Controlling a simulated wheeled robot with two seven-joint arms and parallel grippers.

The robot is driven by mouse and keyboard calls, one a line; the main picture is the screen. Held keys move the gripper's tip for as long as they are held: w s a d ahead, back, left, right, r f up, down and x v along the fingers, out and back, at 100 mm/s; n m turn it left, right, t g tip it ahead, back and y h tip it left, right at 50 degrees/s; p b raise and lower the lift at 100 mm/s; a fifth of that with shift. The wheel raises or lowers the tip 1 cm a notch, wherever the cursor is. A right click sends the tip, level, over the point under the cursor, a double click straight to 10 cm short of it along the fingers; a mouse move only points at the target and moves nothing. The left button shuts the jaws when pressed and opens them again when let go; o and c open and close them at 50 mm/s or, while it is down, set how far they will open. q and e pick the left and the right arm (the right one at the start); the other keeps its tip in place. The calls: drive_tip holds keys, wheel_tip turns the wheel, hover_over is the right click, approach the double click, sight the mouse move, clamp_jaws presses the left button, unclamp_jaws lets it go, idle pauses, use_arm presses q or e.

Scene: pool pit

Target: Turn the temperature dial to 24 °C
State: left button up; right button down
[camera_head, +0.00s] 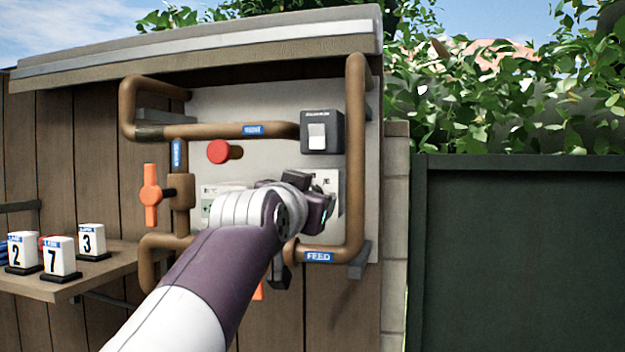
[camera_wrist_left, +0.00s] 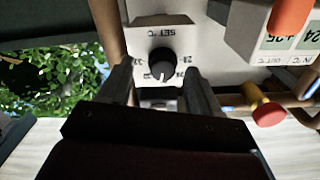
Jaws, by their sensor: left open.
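The temperature dial (camera_wrist_left: 162,62) is a round black knob with a pale pointer mark on a light panel marked "SET °C" (camera_wrist_left: 165,33). Numbers ring it; I make out 28 and 32, the rest are too small or hidden. My left gripper (camera_wrist_left: 158,77) is open, its two dark fingers on either side of the dial in the wrist view; I cannot tell whether they touch it. In the head view my left gripper (camera_head: 318,207) is in front of the panel and hides the dial. My right gripper is not in view.
Brown pipes (camera_head: 355,150) frame the panel. A red knob (camera_head: 218,151), an orange valve handle (camera_head: 151,195) and a switch box (camera_head: 321,132) are close by. A display (camera_wrist_left: 306,38) is beside the dial. Numbered blocks (camera_head: 61,256) stand on the left shelf (camera_head: 85,277).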

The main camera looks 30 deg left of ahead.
use_arm(q)
drive_tip(key=shift+w, duration=0.7)
drive_tip(key=shift+a+f, duration=0.1)
drive_tip(key=shift+a, duration=0.45)
drive_tip(key=shift+c, duration=0.4)
drive_tip(key=shift+d, duration=0.2)
drive_tip(key=c, duration=0.9)
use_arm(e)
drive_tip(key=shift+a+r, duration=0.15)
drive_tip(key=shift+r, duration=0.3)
use_arm(q)
drive_tip(key=shift+s, duration=0.1)
drive_tip(key=shift+c, duration=0.2)
drive_tip(key=shift+d+r+n+b, duration=0.15)
drive_tip(key=shift+n+b, duration=0.2)
drive_tip(key=shift+n, duration=3.1)
drive_tip(key=shift+r+n+b, duration=0.15)
drive_tip(key=shift+n+b, duration=0.25)
drive_tip(key=shift+n, duration=3)
drive_tip(key=shift+d+r+n+b, duration=0.15)
drive_tip(key=shift+n+b, duration=0.2)
drive_tip(key=shift+n, duration=3.1)
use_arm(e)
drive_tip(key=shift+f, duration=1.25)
use_arm(q)
drive_tip(key=shift+a, duration=0.1)
